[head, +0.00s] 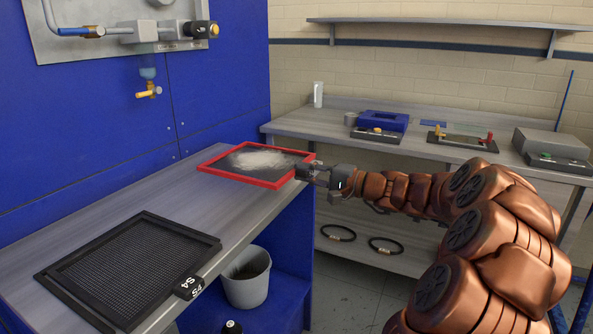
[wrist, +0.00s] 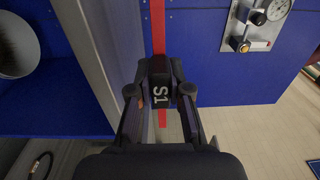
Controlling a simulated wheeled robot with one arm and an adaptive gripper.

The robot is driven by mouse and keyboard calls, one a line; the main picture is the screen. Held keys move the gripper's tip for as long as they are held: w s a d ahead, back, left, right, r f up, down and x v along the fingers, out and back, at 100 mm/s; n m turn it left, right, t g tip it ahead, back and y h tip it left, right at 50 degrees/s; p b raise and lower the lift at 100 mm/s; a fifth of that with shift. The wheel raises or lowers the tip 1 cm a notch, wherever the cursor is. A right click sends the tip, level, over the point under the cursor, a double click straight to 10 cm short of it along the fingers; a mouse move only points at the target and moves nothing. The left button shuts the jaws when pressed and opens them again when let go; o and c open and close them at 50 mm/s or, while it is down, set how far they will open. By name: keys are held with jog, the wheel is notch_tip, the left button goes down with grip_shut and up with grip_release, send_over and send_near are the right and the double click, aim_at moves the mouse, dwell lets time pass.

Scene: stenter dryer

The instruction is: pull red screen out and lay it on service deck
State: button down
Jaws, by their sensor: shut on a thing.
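The red screen (head: 232,177) is a flat red frame with dark mesh and a pale fluffy patch of lint in its middle. It is level at the far end of the grey service deck (head: 165,205); I cannot tell whether it rests on the deck or is just above it. My gripper (head: 304,171) is shut on its black tab at the right side. In the wrist view the tab (wrist: 159,92) reads S1 between my fingers, and the red frame shows edge-on as a narrow strip (wrist: 158,25). The tab is mostly hidden in the head view.
A black mesh screen (head: 130,265) labelled S4 lies on the deck's near part. A grey bucket (head: 246,282) stands below the deck. A workbench (head: 330,132) with a blue box (head: 383,121) and tools is behind. Bare deck lies between the screens.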

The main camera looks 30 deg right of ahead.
jog(key=shift+w+a+f+b, duration=0.15)
jog(key=shift+f+b, duration=0.5)
jog(key=shift+f, duration=0.8)
jog(key=shift+s+a+f+b, duration=0.15)
jog(key=shift+f+b, duration=0.5)
jog(key=shift+f, duration=0.8)
jog(key=shift+w, duration=0.1)
jog(key=c, duration=1)
grip_release()
jog(key=shift+b+v, duration=0.45)
jog(key=shift+v, duration=4.1)
jog(key=shift+r, duration=0.1)
